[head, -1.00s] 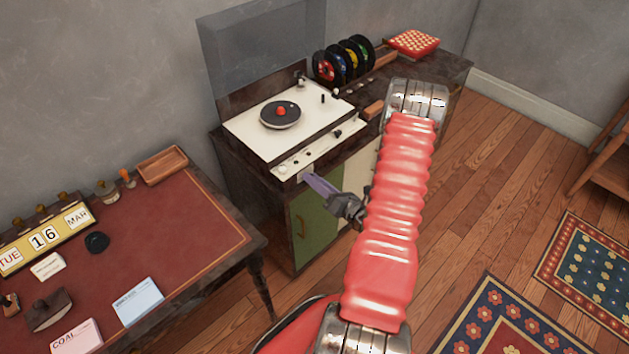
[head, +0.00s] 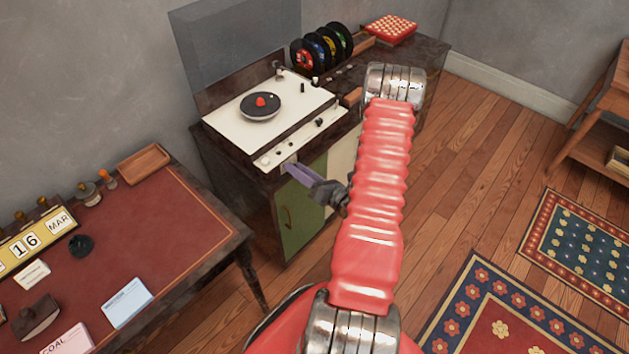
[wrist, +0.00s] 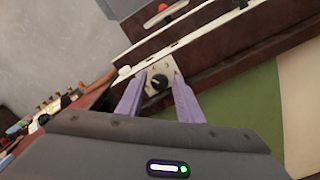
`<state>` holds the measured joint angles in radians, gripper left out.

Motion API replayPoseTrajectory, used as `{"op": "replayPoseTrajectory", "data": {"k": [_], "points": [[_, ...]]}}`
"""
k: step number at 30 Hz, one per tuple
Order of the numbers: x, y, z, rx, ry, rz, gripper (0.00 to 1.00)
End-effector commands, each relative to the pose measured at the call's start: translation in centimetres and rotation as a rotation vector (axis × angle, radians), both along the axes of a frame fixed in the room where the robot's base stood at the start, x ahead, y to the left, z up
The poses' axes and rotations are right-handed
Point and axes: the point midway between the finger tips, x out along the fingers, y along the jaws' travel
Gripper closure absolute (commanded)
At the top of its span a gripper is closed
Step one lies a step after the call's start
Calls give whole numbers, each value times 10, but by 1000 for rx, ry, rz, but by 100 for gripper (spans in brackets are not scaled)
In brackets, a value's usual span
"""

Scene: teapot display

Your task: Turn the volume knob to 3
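A small dark round knob (wrist: 159,82) sits on a pale square plate (wrist: 151,73) on the dark wooden front of the record player cabinet. In the wrist view the knob shows between the two purple fingers of my gripper (wrist: 157,77), with a gap on both sides. My gripper is open, and I cannot tell whether its tips reach past the knob. In the head view my gripper (head: 288,168) is at the cabinet front just below the white record player (head: 225,121). There the fingers hide most of the knob, and its numbers cannot be read.
A green cabinet door (head: 300,215) lies below my gripper. A red-topped desk (head: 190,220) with a calendar (head: 35,238) and cards stands at the left. Records (head: 322,48) stand upright behind the player. Wooden floor (head: 470,160) and rugs (head: 500,310) lie to the right.

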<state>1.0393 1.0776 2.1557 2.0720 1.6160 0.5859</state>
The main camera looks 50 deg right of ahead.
Motion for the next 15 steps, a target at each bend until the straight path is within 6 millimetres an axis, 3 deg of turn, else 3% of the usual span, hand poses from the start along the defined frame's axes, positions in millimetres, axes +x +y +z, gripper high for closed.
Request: {"op": "replayPoseTrajectory", "data": {"k": [15], "points": [[0, 0, 0, -288, -6, -2, 60]]}}
